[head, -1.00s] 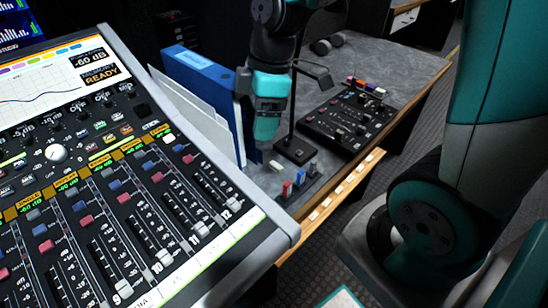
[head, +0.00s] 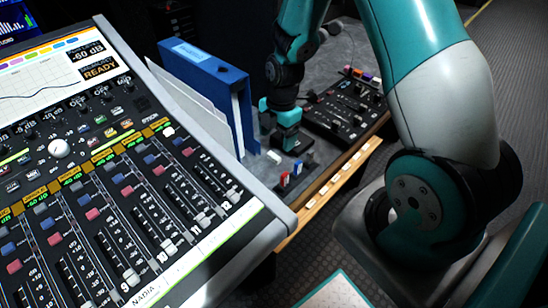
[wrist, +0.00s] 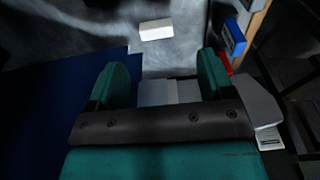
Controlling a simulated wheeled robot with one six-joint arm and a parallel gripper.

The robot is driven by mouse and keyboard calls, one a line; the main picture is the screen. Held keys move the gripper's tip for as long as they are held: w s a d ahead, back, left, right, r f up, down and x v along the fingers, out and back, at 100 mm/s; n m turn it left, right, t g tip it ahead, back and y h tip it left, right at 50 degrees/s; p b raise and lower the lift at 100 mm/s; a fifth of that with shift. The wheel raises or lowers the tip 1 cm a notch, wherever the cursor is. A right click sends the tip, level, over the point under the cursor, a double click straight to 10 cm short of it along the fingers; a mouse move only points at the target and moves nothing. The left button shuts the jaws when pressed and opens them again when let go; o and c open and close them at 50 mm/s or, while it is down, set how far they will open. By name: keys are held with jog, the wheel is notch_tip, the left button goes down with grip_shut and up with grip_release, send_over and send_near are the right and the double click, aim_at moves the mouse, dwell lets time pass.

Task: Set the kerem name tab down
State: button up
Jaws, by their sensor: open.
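A small white tab (head: 274,157) lies on the grey desk top near the foot of the blue binder. It also shows in the wrist view as a pale block (wrist: 156,29) lying flat, with no lettering readable, so I cannot confirm it is the kerem name tab. My gripper (head: 286,142) is above the desk, just right of the tab in the head view. In the wrist view my gripper (wrist: 165,78) has its two teal fingers well apart. The tab is beyond the fingertips and apart from them.
A blue binder (head: 205,75) and pale sheets stand left of my gripper. Red, white and blue blocks (head: 290,178) sit in a dark holder at the desk's front. A wooden strip (head: 330,185) runs along that edge. A small control panel (head: 345,115) is behind; the large mixer (head: 120,190) fills the left.

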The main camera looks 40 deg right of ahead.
aim_at(274, 155)
jog(key=f, duration=0.7)
jog(key=shift+w+a, duration=0.2)
jog(key=shift+a, duration=0.15)
jog(key=shift+r, duration=0.1)
jog(key=c, duration=1.1)
jog(key=shift+o, duration=0.2)
jog(key=shift+r, duration=0.1)
notch_tip(274, 155, up, 28)
jog(key=p, duration=0.1)
jog(key=shift+p, duration=0.35)
jog(key=shift+s, duration=0.15)
